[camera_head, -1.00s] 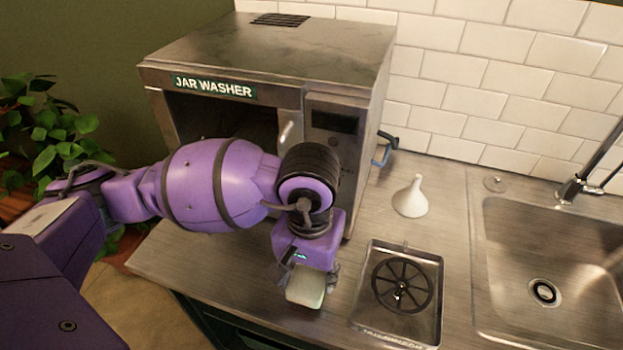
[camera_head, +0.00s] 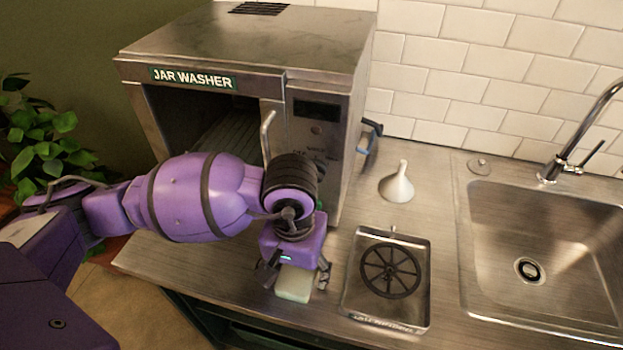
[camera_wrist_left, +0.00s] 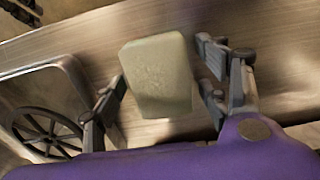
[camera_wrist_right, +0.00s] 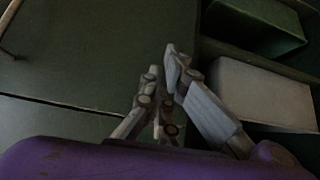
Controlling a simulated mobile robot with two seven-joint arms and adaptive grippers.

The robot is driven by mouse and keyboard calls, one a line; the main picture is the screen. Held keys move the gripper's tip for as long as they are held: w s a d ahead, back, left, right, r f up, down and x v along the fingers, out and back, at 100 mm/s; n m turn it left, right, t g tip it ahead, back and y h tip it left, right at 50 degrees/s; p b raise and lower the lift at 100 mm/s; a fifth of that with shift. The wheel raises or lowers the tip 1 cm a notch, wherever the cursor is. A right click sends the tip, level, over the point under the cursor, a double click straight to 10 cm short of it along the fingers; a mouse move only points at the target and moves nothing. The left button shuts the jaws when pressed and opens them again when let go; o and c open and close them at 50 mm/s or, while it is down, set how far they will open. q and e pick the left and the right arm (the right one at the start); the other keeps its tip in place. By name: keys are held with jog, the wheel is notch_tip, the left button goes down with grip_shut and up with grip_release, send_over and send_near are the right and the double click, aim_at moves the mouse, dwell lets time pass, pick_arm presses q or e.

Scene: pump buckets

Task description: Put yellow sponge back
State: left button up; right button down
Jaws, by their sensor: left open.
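The pale yellow sponge (camera_head: 294,284) lies on the metal counter near its front edge, left of the drain tray. My left gripper (camera_head: 296,277) points down over it, open, with one finger on each side. In the left wrist view the sponge (camera_wrist_left: 160,76) sits between the spread fingers (camera_wrist_left: 166,92), with gaps on both sides. My right gripper shows only in the right wrist view (camera_wrist_right: 163,72), its fingers together with nothing seen between them.
The drain tray (camera_head: 349,306) with a black spoked wheel (camera_head: 390,270) is just right of the sponge. A white funnel (camera_head: 397,186), the sink (camera_head: 480,240) and faucet (camera_head: 548,172) are farther right. The jar washer (camera_head: 250,55) stands behind my left arm. Counter around the funnel is clear.

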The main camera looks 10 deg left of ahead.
aim_at(297, 273)
pick_arm(q)
jog(key=shift+r, duration=0.6)
notch_tip(297, 273, up, 11)
dwell(0.4)
